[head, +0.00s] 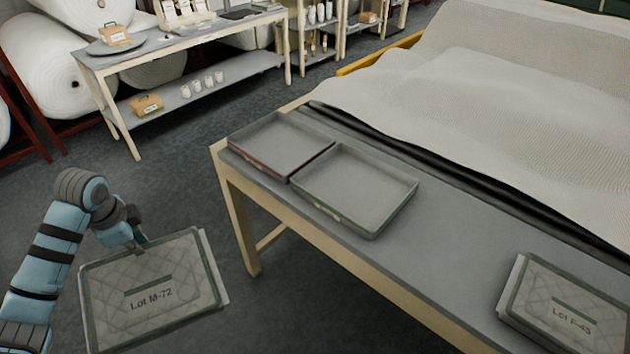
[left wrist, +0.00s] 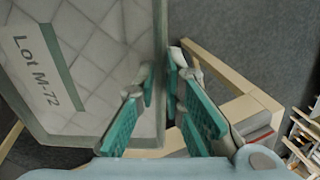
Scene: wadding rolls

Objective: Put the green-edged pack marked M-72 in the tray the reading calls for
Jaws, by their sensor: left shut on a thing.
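The green-edged pack marked Lot M-72 (head: 150,275) is a quilted grey slab, held in the air left of the near table. My left gripper (head: 141,241) is shut on its far edge. In the left wrist view the fingers (left wrist: 160,85) pinch the edge of the pack (left wrist: 100,60), with its label at the left. Two empty trays stand side by side on the table: one with a dark red front (head: 280,143) at left, one with a green front (head: 355,188) at right. No reading is legible. My right gripper is out of view.
Another pack, seemingly marked Lot F-45 (head: 572,303), lies at the table's (head: 400,265) right end. White wadding (head: 500,90) covers the bed behind. Back shelves (head: 190,50) hold boxes and cups. Open floor lies between the pack and the table.

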